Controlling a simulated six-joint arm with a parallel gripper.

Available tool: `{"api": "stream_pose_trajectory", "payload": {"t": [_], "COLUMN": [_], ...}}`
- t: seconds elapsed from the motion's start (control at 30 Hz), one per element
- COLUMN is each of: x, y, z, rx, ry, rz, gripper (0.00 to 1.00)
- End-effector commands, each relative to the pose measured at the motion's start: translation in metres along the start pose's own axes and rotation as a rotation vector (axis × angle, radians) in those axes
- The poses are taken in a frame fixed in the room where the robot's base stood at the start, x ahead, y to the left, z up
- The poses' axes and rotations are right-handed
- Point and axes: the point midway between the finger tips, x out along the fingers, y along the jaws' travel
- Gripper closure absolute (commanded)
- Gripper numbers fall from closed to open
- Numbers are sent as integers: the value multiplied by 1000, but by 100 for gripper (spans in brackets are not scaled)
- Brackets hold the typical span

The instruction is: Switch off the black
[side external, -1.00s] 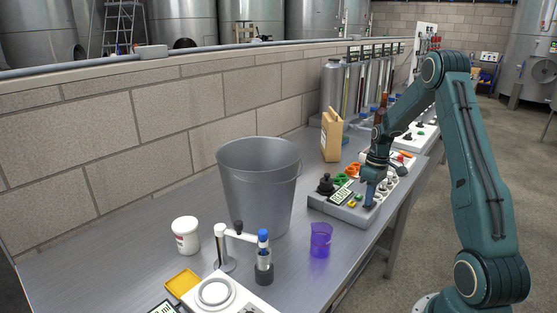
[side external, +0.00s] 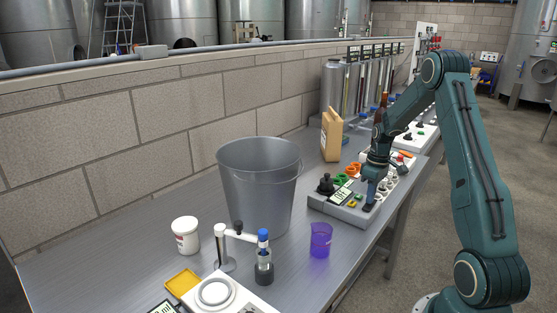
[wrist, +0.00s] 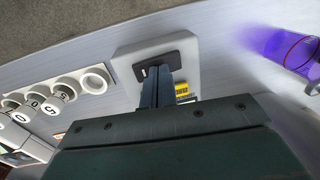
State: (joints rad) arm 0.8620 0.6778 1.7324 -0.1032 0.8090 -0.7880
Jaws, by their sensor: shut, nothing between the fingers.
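A black switch (wrist: 184,55) sits on the pale grey end of a housing, partly covered by my fingers in the wrist view. My gripper (wrist: 157,72) is shut and empty, with its fingertips over the switch, at or very near its surface. In the side view, my gripper (side external: 370,204) points down at the front right end of the grey control box (side external: 335,212). This box carries a lit display (side external: 341,197), a black knob (side external: 325,184) and small green and yellow buttons. Contact with the switch, and its position, cannot be made out clearly.
A purple beaker (side external: 320,240) stands in front of the box, also at the right of the wrist view (wrist: 292,48). A metal bucket (side external: 258,190) stands to the left. A cardboard carton (side external: 331,135) stands behind.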

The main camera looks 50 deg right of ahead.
Motion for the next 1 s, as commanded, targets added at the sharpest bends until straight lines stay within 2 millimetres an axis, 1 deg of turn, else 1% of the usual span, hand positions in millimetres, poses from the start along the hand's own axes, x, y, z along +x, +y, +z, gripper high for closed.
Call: {"api": "stream_pose_trajectory", "payload": {"t": [0.37,0.57,0.77,1.0], "x": [0,-7,-26,-64], "y": [0,-1,-6,-16], "z": [0,0,0,0], "rx": [0,0,0,-1], "ry": [-1,0,1,3], "rz": [-1,-1,1,2], "gripper": [100,100,100,100]}}
